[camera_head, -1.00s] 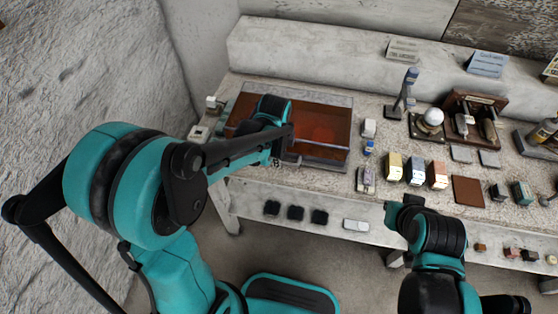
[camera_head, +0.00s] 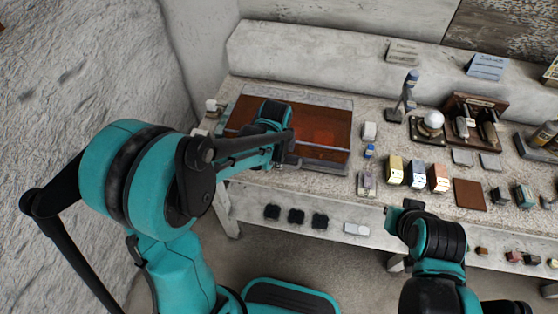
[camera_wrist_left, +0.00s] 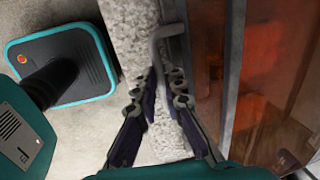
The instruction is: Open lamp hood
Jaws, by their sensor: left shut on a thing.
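The lamp hood (camera_head: 325,128) is a see-through orange-brown box lid with a grey frame on the left part of the workbench. My left arm covers part of it. My left gripper (camera_head: 287,161) is at its front edge. In the left wrist view, my left gripper (camera_wrist_left: 166,75) is shut on a bent grey handle (camera_wrist_left: 167,33) beside the hood's frame; the fingertips lie close together there. The orange panel (camera_wrist_left: 268,75) fills the right of that view. My right gripper (camera_head: 398,208) is in front of the bench, away from the hood; its fingers are not clear.
The bench (camera_head: 330,187) holds a small blue-capped bottle (camera_head: 369,151), several small boxes, a white sphere (camera_head: 434,119) on a stand and a brown tile (camera_head: 469,194) right of the hood. A rough wall stands at left.

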